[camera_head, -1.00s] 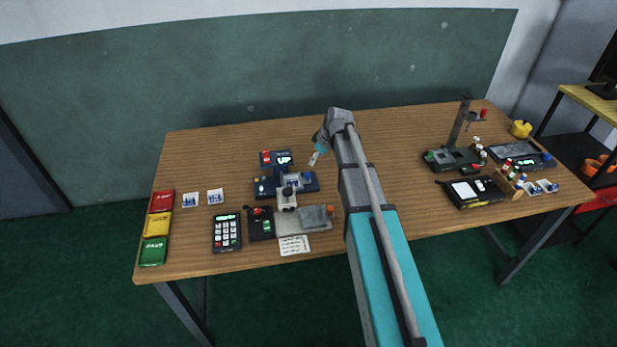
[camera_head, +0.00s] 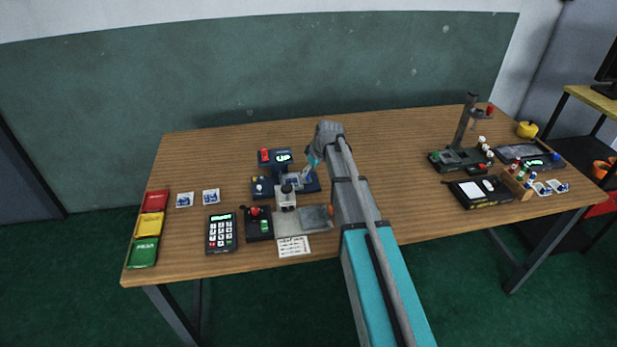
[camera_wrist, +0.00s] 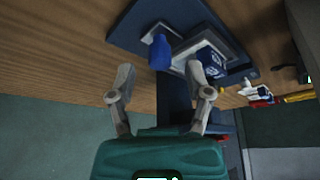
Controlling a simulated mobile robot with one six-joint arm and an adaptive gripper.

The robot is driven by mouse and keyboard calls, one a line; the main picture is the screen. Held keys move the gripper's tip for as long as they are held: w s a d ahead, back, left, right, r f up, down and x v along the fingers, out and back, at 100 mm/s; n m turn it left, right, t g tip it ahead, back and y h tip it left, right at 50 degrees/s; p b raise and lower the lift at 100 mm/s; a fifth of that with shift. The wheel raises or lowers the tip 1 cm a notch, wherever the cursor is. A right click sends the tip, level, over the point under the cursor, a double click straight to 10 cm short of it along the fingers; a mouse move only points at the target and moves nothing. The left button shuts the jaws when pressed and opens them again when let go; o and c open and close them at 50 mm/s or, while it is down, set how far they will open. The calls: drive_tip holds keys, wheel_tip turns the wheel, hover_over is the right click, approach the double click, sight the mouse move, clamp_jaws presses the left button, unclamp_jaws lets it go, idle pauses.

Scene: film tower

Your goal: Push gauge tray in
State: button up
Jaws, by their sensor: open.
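The dark blue gauge (camera_head: 285,184) stands on the left half of the table, with a small lit display on its upright part (camera_head: 283,158). In the wrist view its blue base (camera_wrist: 135,27) carries a blue knob (camera_wrist: 160,52) and a pale-framed tray (camera_wrist: 207,46) holding a piece with blue and white markings. I cannot tell how far in the tray sits. My gripper (camera_wrist: 160,70) is open, its two fingers apart beside the tray and knob, with nothing between them that I can see held. In the head view my gripper (camera_head: 310,164) is at the gauge's right side, partly hidden by my arm.
A keypad (camera_head: 221,232), a black box with a red knob (camera_head: 258,226) and a grey plate (camera_head: 316,218) lie in front of the gauge. Red, yellow and green trays (camera_head: 147,225) line the left edge. The table's middle right is clear.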

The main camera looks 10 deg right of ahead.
drive_tip(key=shift+b+x, duration=0.45)
drive_tip(key=shift+x, duration=0.3)
clamp_jaws()
